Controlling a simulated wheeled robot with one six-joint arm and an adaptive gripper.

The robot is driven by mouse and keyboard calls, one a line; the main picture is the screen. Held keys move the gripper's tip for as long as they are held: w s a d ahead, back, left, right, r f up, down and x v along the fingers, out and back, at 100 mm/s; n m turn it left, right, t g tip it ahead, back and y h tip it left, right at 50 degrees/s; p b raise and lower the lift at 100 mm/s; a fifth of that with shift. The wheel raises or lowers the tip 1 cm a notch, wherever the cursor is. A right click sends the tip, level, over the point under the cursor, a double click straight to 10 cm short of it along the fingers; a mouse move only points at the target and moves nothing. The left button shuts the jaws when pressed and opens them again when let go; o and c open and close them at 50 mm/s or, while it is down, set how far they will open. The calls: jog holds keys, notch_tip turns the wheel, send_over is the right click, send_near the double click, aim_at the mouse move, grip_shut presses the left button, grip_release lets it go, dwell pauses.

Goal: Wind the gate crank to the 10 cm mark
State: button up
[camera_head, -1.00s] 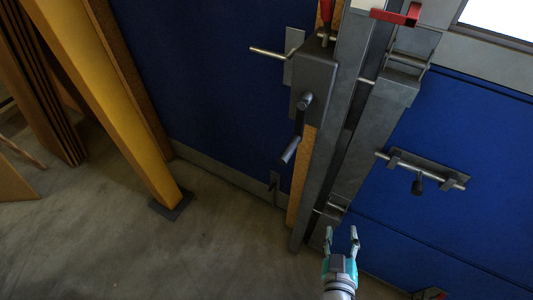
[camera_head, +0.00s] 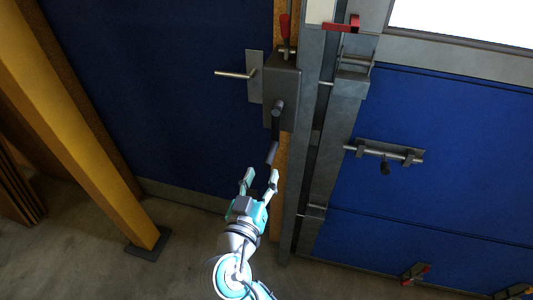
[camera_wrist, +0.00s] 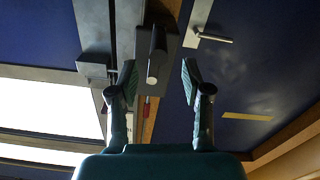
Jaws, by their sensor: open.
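The gate crank is a dark crank arm (camera_head: 276,122) on a grey gearbox (camera_head: 287,85) fixed to the door post. The arm hangs down and ends in a grey cylindrical handle (camera_head: 272,153). My gripper (camera_head: 261,177) is open and empty just below the handle, with its fingers pointing up toward it. In the wrist view the handle (camera_wrist: 157,62) shows between the fingertips of my gripper (camera_wrist: 158,76), and I cannot tell how deep it lies between them. No 10 cm mark is readable.
A lever door handle (camera_head: 233,74) sticks out left of the gearbox. A red bracket (camera_head: 342,25) is at the top of the grey rail (camera_head: 305,150). A sliding bolt (camera_head: 385,153) is on the blue panel at right. A yellow post (camera_head: 75,120) stands at left, with clear floor beside it.

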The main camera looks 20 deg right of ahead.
aim_at(275, 143)
jog(key=x, duration=0.9)
jog(key=shift+s, duration=0.1)
grip_shut()
